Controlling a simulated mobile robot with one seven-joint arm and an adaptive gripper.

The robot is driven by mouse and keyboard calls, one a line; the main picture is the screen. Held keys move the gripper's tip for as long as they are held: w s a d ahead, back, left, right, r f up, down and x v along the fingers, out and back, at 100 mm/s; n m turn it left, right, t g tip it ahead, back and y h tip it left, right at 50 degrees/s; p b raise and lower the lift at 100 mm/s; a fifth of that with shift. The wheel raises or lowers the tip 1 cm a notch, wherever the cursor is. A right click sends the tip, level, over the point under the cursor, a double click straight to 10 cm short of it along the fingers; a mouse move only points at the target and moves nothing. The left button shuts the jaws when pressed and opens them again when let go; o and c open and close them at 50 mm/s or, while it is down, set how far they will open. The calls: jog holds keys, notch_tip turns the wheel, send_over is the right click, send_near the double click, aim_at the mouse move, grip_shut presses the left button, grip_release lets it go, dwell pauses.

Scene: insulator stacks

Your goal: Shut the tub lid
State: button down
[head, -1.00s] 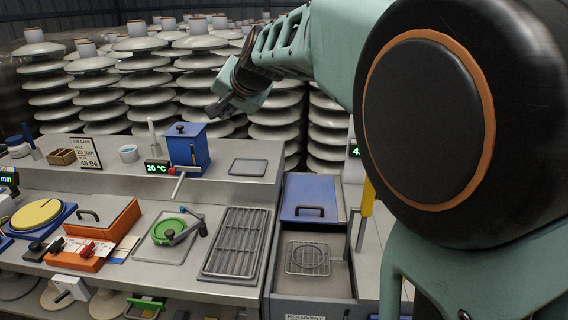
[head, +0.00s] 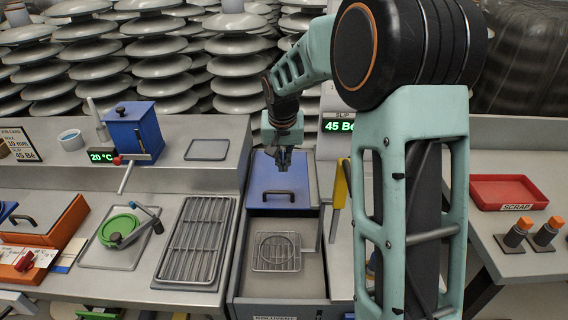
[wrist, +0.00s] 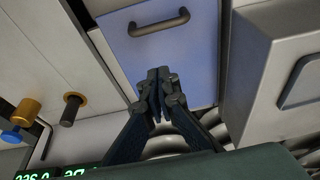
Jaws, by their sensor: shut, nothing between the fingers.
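The metal tub (head: 322,290) stands at the front of the bench, its front part open. Its blue lid (head: 265,184) is over the back part, with a dark bar handle (head: 278,195) near its front edge. My gripper (head: 283,166) is shut and empty, pointing down above the back of the lid. In the wrist view, my gripper (wrist: 158,92) shows in front of the blue lid (wrist: 190,60), apart from the handle (wrist: 159,22). The gap between fingertips and lid is hard to judge.
A wire grid (head: 276,252) with a ring lies inside the tub. A yellow-handled tool (head: 341,185) stands right of the lid. A slatted rack (head: 197,238) lies left of the tub. A blue box (head: 134,130) stands on the back shelf; insulator stacks fill the background.

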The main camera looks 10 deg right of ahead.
aim_at(283, 186)
jog(key=x, duration=0.7)
jog(key=shift+f+b, duration=0.4)
jog(key=s, duration=0.1)
jog(key=s+r, duration=0.1)
jog(key=shift+s+a+r, duration=0.1)
jog(key=shift+s+a, duration=0.15)
jog(key=shift+s, duration=0.05)
jog(key=shift+s+a+r, duration=0.1)
jog(key=shift+s, duration=0.55)
